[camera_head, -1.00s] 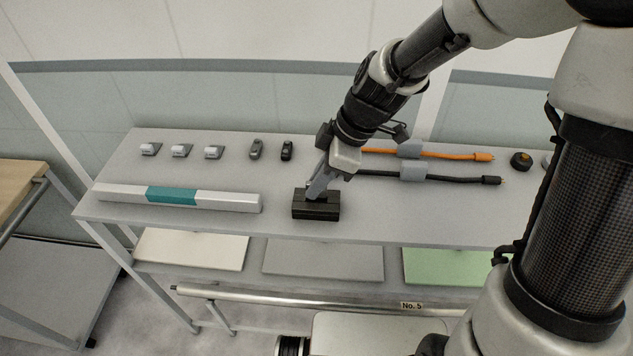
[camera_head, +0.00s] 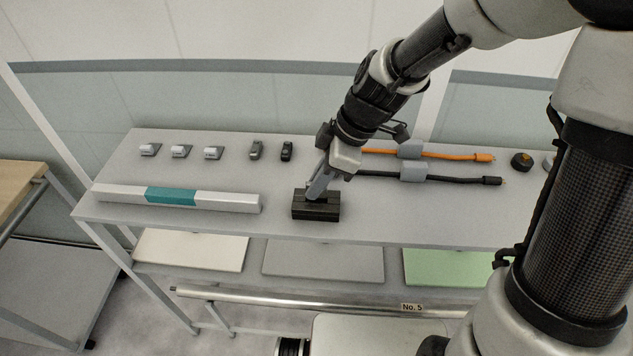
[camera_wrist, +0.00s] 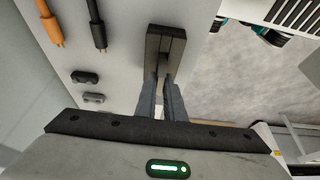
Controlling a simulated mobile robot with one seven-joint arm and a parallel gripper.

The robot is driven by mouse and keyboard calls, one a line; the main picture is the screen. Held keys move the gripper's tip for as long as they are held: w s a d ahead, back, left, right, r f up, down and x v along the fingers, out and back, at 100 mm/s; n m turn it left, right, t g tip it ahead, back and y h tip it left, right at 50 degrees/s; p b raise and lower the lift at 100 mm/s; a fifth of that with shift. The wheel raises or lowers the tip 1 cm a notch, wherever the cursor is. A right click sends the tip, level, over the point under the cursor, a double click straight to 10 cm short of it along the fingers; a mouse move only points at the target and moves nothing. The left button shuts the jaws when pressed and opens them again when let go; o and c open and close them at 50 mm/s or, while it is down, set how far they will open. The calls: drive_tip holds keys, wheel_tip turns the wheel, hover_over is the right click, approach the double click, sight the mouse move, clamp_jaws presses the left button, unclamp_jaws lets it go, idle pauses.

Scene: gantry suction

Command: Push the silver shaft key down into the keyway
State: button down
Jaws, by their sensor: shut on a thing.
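The black block with the keyway (camera_head: 316,212) sits near the front edge of the shelf. It also shows in the wrist view (camera_wrist: 176,42), with a dark slot running along its top. My gripper (camera_head: 314,194) points down at the block, its fingertips at the block's top. In the wrist view my two grey fingers (camera_wrist: 161,82) are close together over the near end of the slot. The silver shaft key is mostly hidden between the fingertips. I cannot tell how deep it sits in the keyway.
A white and teal bar (camera_head: 178,196) lies left of the block. An orange cable (camera_head: 455,154) and a black cable (camera_head: 465,179) lie to the right in grey holders. Several small parts stand along the back.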

drive_tip(key=shift+f+b, duration=0.85)
idle(0.5)
drive_tip(key=shift+r, duration=0.25)
drive_tip(key=shift+r+p, duration=0.3)
drive_tip(key=shift+b, duration=0.4)
idle(1.4)
drive_tip(key=shift+f+b, duration=0.5)
drive_tip(key=shift+f, duration=0.05)
drive_tip(key=shift+r, duration=0.15)
drive_tip(key=shift+r+p, duration=0.35)
drive_tip(key=shift+r, duration=0.05)
drive_tip(key=shift+f+b, duration=0.55)
drive_tip(key=shift+b, duration=0.25)
idle(1.8)
